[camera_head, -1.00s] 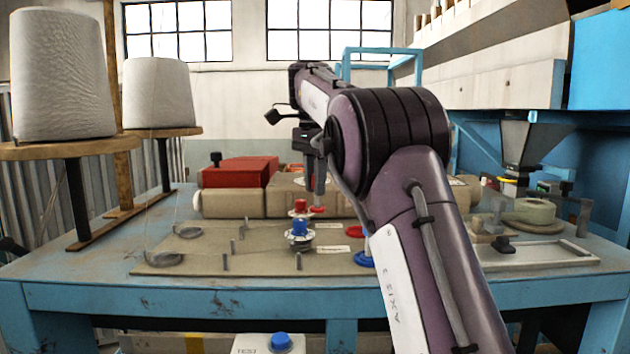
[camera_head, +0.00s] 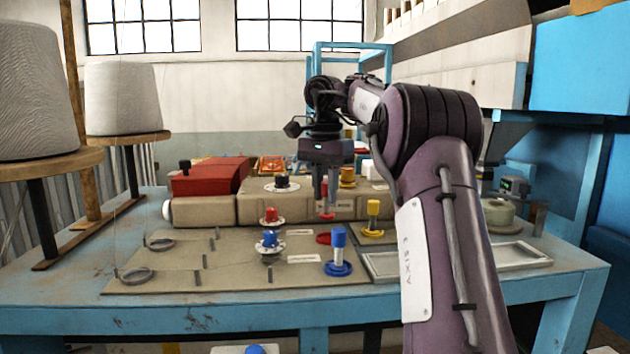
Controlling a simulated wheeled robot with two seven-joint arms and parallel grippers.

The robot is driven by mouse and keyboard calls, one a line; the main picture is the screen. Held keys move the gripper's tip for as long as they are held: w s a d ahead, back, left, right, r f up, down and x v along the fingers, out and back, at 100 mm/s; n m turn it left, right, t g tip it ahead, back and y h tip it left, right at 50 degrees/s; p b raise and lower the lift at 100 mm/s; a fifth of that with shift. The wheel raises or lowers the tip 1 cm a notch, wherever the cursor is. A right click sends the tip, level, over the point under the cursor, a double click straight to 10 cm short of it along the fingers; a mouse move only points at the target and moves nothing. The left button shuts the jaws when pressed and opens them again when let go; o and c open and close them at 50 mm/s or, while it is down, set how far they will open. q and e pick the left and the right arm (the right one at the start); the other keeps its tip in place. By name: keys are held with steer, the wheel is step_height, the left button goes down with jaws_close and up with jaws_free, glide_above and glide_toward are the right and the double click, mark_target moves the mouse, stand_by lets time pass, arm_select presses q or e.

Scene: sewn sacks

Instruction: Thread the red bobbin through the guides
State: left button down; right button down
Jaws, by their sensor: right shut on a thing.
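My right gripper (camera_head: 327,190) hangs pointing down over the back right of the beige board (camera_head: 232,282). It is shut on the red bobbin (camera_head: 328,214), whose flange shows below the fingers. The bobbin appears upright and above a flat red ring (camera_head: 323,239); the exact gap is hard to tell. On the board are a red-knobbed disc (camera_head: 270,215), a blue-knobbed disc (camera_head: 269,240), wire ring guides (camera_head: 160,244) (camera_head: 136,276) at the left, and several short pins (camera_head: 204,261). Any thread from the red bobbin is too thin to make out. My left gripper is out of view.
A blue bobbin (camera_head: 338,250) stands at the board's right edge and a yellow bobbin (camera_head: 373,215) stands behind it. A metal tray (camera_head: 517,257) lies at the right. A red box (camera_head: 211,177) sits behind. Large thread cones (camera_head: 122,98) stand at the left.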

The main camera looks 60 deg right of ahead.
steer(key=shift+s+f, duration=0.15)
steer(key=shift+s, duration=0.05)
steer(key=shift+f, duration=2.25)
steer(key=c, duration=1.1)
jaws_free()
steer(key=shift+c, duration=0.2)
steer(key=shift+r, duration=0.1)
step_height(320, 180, up, 8)
steer(key=shift+f, duration=0.15)
